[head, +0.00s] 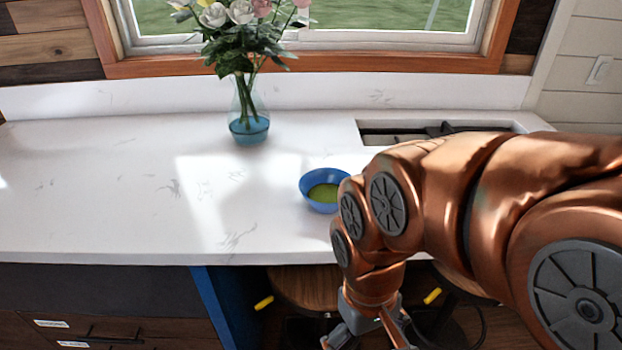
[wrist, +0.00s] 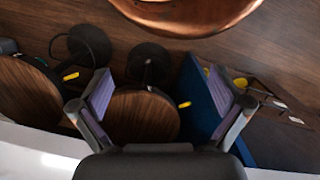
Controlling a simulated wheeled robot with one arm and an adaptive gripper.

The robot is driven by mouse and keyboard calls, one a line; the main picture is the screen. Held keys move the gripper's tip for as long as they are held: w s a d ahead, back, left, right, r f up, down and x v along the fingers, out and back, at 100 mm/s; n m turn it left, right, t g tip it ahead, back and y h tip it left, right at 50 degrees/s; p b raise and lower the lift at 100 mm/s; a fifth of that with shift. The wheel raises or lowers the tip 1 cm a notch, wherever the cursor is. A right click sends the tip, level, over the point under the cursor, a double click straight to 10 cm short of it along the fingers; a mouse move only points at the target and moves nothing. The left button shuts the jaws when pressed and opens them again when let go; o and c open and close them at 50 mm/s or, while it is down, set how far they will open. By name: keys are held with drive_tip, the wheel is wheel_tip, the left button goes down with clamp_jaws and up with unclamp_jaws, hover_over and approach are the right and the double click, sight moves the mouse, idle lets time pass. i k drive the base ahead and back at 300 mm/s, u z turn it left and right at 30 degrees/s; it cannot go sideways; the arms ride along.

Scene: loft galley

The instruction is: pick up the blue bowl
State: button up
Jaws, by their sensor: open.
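The blue bowl (head: 312,200) stands upright on the white counter in the head view, near the front edge and left of my arm. Its inside looks green, and its right side is close to or partly behind my arm. My gripper (head: 368,342) is at the bottom of the head view, in front of the counter edge and lower right of the bowl in the picture. In the wrist view my gripper (wrist: 162,100) has its two fingers spread wide, with nothing between them. The bowl does not show in the wrist view.
A glass vase (head: 249,125) with flowers stands at the back of the counter (head: 90,200). A sink opening (head: 390,133) is at the right, partly behind my arm. Wooden stools (wrist: 140,118) stand below the counter edge. The counter's left part is clear.

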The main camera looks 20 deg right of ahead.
sight(320, 187)
drive_tip(key=z, duration=1.15)
drive_tip(key=k, duration=0.95)
drive_tip(key=u, duration=1.3)
drive_tip(key=i, duration=0.5)
drive_tip(key=z, duration=0.05)
